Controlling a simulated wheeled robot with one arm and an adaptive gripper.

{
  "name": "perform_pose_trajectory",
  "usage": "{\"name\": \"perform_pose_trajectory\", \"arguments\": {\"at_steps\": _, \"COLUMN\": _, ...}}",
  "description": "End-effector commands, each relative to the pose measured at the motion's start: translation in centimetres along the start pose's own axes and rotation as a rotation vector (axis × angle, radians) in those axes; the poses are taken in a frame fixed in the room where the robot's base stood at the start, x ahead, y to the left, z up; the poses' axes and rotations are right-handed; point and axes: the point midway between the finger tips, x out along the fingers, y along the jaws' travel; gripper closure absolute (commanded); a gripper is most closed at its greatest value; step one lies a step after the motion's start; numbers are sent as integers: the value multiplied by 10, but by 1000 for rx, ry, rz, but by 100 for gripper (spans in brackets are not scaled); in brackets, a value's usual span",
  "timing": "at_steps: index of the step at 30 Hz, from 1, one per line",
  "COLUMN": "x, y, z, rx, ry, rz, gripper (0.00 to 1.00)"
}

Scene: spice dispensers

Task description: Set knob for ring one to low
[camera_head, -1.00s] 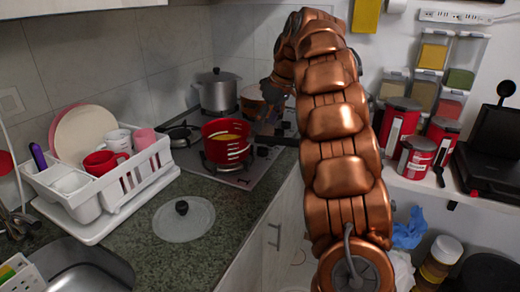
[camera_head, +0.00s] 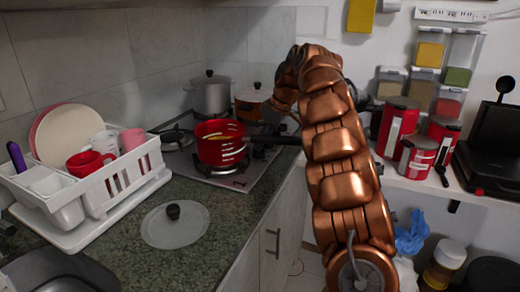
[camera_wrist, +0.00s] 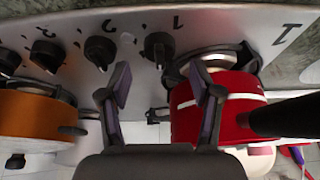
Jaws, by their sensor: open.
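The knob marked 1 (camera_wrist: 159,47) is a dark round knob on the metal stove panel (camera_wrist: 215,22) in the wrist view. The knob marked 2 (camera_wrist: 100,52) is to its left. Its pointer setting is too small to read. My gripper (camera_wrist: 160,92) is open and empty, its fingertips apart, with the knob marked 1 appearing between and beyond them. Contact with it cannot be seen. In the head view my arm's end (camera_head: 277,112) reaches over the stove's right side, and the knobs are hidden there.
A red pot (camera_head: 222,150) with a long dark handle stands near the gripper. An orange pot (camera_head: 250,101) and a silver pot (camera_head: 211,96) stand behind. A dish rack (camera_head: 100,205) and a glass lid (camera_head: 174,232) are on the counter. More dark knobs (camera_wrist: 46,54) are farther left.

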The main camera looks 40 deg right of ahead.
Motion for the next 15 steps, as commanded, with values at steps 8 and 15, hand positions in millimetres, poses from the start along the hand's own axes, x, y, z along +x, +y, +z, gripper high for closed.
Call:
{"name": "perform_pose_trajectory", "arguments": {"at_steps": 8, "x": 30, "y": 0, "z": 0, "rx": 1, "ry": -1, "rz": 0, "gripper": 36}}
{"name": "perform_pose_trajectory", "arguments": {"at_steps": 15, "x": 35, "y": 1, "z": 1, "rx": 1, "ry": 0, "rz": 1, "gripper": 36}}
